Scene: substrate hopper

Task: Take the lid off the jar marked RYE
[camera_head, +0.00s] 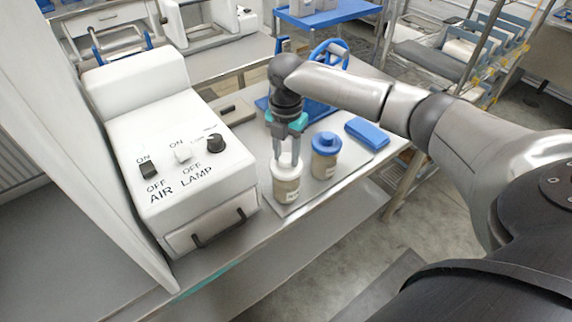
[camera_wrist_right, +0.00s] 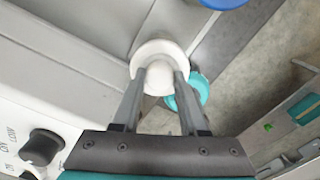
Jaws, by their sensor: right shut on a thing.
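A jar (camera_head: 287,190) with a tan filling and a white lid (camera_head: 286,170) stands near the front edge of the bench. Its label is too small to read as RYE or anything else. My right gripper (camera_head: 286,161) points down from above, its fingers shut on the lid's round knob. In the right wrist view, the gripper (camera_wrist_right: 159,78) has a finger on each side of the knob of the white lid (camera_wrist_right: 158,50). The lid looks seated on the jar; the jar body is hidden there. My left gripper is out of view.
A jar with a blue lid (camera_head: 326,141) stands close at the right, and a blue box (camera_head: 366,132) lies beyond it. A white AIR/LAMP switch housing (camera_head: 180,165) stands at the left. A blue handwheel (camera_head: 329,54) is behind my arm.

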